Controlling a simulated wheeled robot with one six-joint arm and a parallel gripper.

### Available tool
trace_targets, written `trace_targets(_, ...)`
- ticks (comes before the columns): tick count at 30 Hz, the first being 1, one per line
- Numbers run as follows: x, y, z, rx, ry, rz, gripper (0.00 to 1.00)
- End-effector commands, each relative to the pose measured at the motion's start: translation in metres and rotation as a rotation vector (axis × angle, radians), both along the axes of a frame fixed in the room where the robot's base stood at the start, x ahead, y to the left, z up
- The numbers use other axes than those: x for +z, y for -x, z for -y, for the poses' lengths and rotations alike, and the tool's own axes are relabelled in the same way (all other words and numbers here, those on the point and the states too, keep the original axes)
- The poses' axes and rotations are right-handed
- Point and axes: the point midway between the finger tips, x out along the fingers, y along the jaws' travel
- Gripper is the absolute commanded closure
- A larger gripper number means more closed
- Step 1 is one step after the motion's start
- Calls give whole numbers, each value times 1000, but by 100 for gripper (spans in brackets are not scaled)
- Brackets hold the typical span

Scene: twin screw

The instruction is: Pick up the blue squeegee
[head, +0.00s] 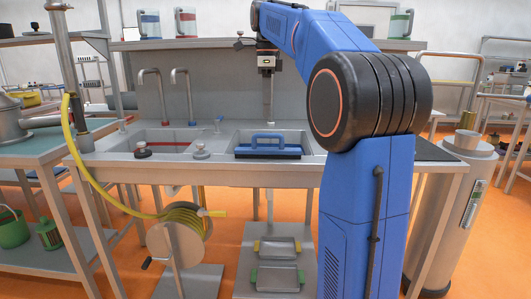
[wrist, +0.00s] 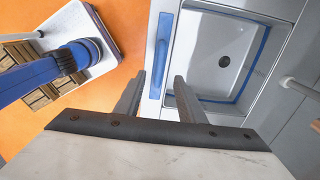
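The blue squeegee (head: 268,150) lies at the front of the right sink basin, its raised handle running left to right in the head view. In the wrist view its long blue handle (wrist: 160,45) shows beyond the fingertips, beside the basin. My gripper (wrist: 160,80) is open, with its two fingers apart and nothing between them. In the head view my gripper (head: 268,118) points down above the squeegee, apart from it.
The steel sink counter (head: 130,172) has a left basin (head: 165,141) and a right basin (wrist: 222,50), with taps (head: 180,90) behind. A shelf (head: 220,46) with jugs runs above. A hose reel (head: 180,240) stands below, at the front left. A metal cylinder (head: 450,210) stands at right.

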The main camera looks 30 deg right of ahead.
Motion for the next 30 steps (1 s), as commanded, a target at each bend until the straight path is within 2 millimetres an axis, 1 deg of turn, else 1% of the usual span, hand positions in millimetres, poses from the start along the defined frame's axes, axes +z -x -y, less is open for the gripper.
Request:
trace_targets(1, -10, 1, 0, 0, -1, -4, 64)
trace_targets(3, -23, 1, 0, 1, -1, -3, 64)
trace_targets(12, -73, 0, 0, 2, 0, -2, 64)
trace_targets(15, -83, 0, 0, 2, 0, -2, 64)
trace_targets(20, -90, 0, 0, 2, 0, 0, 64)
trace_targets(23, -98, 1, 0, 2, -1, -2, 64)
trace_targets(30, -130, 2, 1, 2, -1, -1, 64)
